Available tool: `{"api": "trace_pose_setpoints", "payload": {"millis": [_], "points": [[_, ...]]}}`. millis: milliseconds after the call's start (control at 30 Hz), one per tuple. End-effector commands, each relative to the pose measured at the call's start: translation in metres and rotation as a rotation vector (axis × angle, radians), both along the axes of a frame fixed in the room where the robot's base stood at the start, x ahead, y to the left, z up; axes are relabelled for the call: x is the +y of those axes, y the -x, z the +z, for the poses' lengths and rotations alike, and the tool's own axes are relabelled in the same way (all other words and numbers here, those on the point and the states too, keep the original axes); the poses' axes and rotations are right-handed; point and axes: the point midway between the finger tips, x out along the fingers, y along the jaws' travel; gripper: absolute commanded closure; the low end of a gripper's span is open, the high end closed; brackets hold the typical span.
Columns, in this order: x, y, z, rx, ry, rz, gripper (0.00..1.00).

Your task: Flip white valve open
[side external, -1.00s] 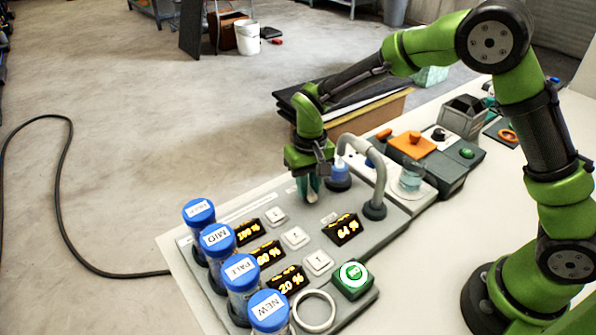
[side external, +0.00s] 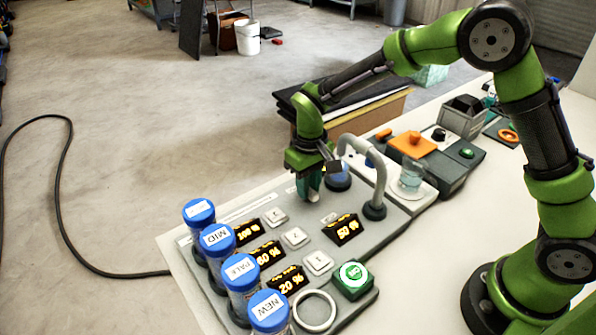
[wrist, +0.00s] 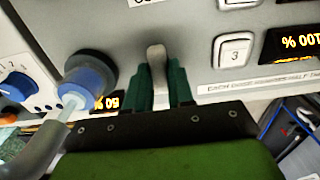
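The white valve's pale lever (wrist: 157,62) stands out from the grey panel in the wrist view. My gripper (wrist: 161,82) has its two green fingers on either side of this lever, close against it, and they appear shut on it. In the side view my gripper (side external: 308,191) is low over the far part of the grey panel (side external: 325,275), and the valve is hidden behind the fingers. A display (side external: 343,229) near the valve reads about 50 %.
A blue-collared nozzle (wrist: 88,82) and curved grey pipe (side external: 378,178) stand close beside my gripper. Several blue-capped jars (side external: 218,238) line the panel's left edge. White buttons (side external: 295,237), lit displays and a green button (side external: 353,275) lie nearer. A glass beaker (side external: 411,176) stands to the right.

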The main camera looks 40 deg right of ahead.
Motion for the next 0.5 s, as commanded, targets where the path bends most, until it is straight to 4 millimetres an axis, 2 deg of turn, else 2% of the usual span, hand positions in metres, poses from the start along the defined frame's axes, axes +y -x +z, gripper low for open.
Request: {"api": "trace_pose_setpoints", "payload": {"millis": [33,133,167,500], "points": [[0.0003,0.0,0.001,-0.001,0.0,0.001,0.7],[0.0002,-0.0001,0.0006,-0.001,0.0,0.0,0.54],[0.0002,-0.0001,0.0005,-0.001,0.0,0.0,0.53],[0.0001,-0.0009,0.0048,-0.004,0.0,0.0,0.53]]}}
